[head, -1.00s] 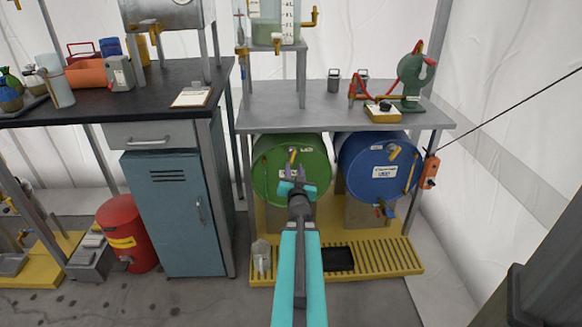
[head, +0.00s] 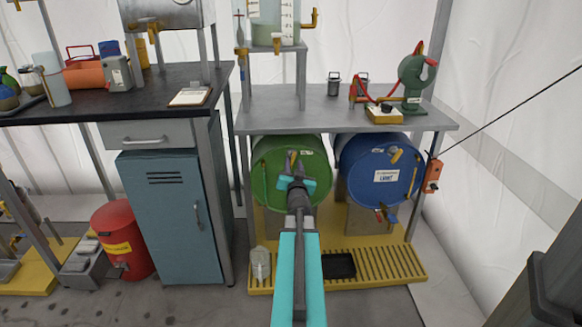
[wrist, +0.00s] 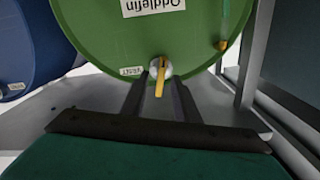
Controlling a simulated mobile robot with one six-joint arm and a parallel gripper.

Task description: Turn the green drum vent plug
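The green drum (head: 318,187) lies on its side under the grey bench, its round end facing me. Its vent plug (head: 293,156), a yellow handle on a pale round base, is near the top of that end. The plug also shows in the wrist view (wrist: 159,80), beside a small white label. My gripper (head: 297,172) is in front of the drum's upper part, just below the plug in the head view. In the wrist view, its two dark fingers (wrist: 166,92) are apart, one on each side of the yellow handle. Contact with the handle is not visible.
A blue drum (head: 366,200) lies close on the right, with a tap low on its end. The grey bench top (head: 320,112) is above both drums. A yellow grated tray (head: 392,266) is below. A blue-grey cabinet (head: 172,240) stands at left.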

